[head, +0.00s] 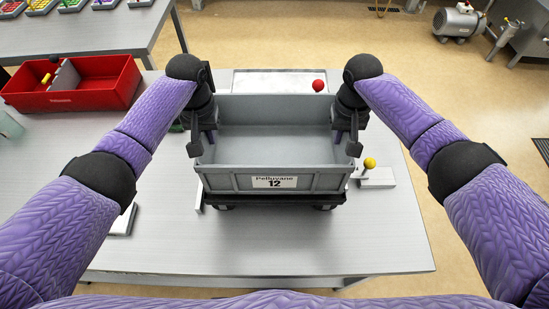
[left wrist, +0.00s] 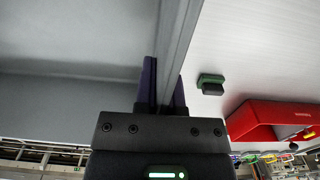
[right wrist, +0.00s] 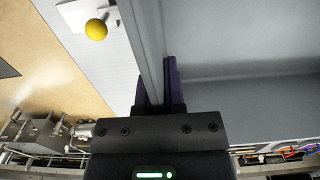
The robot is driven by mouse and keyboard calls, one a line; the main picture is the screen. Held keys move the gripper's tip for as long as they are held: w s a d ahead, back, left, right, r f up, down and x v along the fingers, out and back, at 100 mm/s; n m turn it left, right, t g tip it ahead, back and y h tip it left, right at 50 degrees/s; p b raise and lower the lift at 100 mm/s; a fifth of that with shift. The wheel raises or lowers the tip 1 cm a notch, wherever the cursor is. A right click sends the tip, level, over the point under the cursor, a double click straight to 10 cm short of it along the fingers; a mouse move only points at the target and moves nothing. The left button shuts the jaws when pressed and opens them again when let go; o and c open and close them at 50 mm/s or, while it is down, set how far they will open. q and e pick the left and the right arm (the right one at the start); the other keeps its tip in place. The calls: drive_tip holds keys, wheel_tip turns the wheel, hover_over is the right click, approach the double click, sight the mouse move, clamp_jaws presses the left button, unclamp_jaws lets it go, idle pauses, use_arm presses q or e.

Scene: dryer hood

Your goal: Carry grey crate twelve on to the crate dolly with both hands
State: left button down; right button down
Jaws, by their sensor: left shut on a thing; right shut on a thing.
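Grey crate twelve (head: 274,181), an empty open-topped box with a "Pelluvane 12" label on its near side, is level in the middle of the head view. My left gripper (head: 208,140) is shut on its left wall, whose rim runs between the fingers in the left wrist view (left wrist: 172,60). My right gripper (head: 344,140) is shut on its right wall, also seen in the right wrist view (right wrist: 147,50). The dark crate dolly (head: 274,199) shows under the crate's near edge, mostly hidden. I cannot tell whether the crate touches it.
A red divided bin (head: 85,95) stands at the left on the grey table (head: 150,240). A red ball (head: 318,86) is behind the crate. A yellow ball on a pale block (head: 370,163) is close to the crate's right side.

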use_arm(q)
drive_tip(key=shift+f, duration=0.25)
use_arm(e)
drive_tip(key=shift+f, duration=0.25)
use_arm(q)
drive_tip(key=c, duration=1.2)
unclamp_jaws()
drive_tip(key=shift+f, duration=0.2)
use_arm(e)
drive_tip(key=c, duration=1.2)
unclamp_jaws()
drive_tip(key=shift+f, duration=0.2)
use_arm(q)
drive_tip(key=o, duration=0.5)
use_arm(e)
drive_tip(key=o, duration=0.5)
use_arm(q)
drive_tip(key=r, duration=1.1)
drive_tip(key=shift+w+r, duration=0.2)
drive_tip(key=shift+r, duration=0.3)
use_arm(e)
drive_tip(key=shift+r, duration=0.2)
wheel_tip(320, 180, up, 12)
drive_tip(key=shift+w+f, duration=0.1)
drive_tip(key=shift+w, duration=0.05)
